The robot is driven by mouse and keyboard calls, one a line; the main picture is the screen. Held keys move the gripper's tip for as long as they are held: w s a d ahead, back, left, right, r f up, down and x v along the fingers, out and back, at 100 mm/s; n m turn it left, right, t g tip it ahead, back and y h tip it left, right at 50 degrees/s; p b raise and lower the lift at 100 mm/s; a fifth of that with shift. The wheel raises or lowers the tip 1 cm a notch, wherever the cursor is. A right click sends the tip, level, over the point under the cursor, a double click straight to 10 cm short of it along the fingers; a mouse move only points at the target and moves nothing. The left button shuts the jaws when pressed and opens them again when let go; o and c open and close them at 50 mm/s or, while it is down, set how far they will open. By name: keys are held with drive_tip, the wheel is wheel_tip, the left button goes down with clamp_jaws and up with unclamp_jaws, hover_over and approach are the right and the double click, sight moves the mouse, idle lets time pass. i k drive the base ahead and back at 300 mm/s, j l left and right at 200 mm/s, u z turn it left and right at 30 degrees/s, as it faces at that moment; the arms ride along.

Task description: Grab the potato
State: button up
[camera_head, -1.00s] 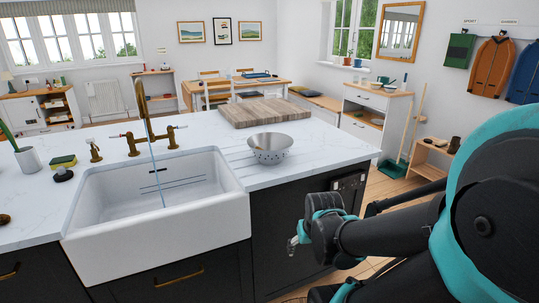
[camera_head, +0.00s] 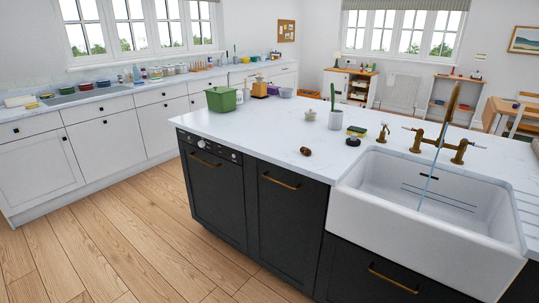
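A small brown lump (camera_head: 305,151) lies on the white island countertop, left of the sink and near the front edge. It may be the potato, but it is too small to be sure. Nothing touches it. My gripper and arm are out of view.
The white sink (camera_head: 430,205) with a brass tap (camera_head: 440,143) is at the right. Wooden floor (camera_head: 130,240) is clear at the left.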

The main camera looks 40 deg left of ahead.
sight(305, 150)
drive_tip(key=u, duration=1.5)
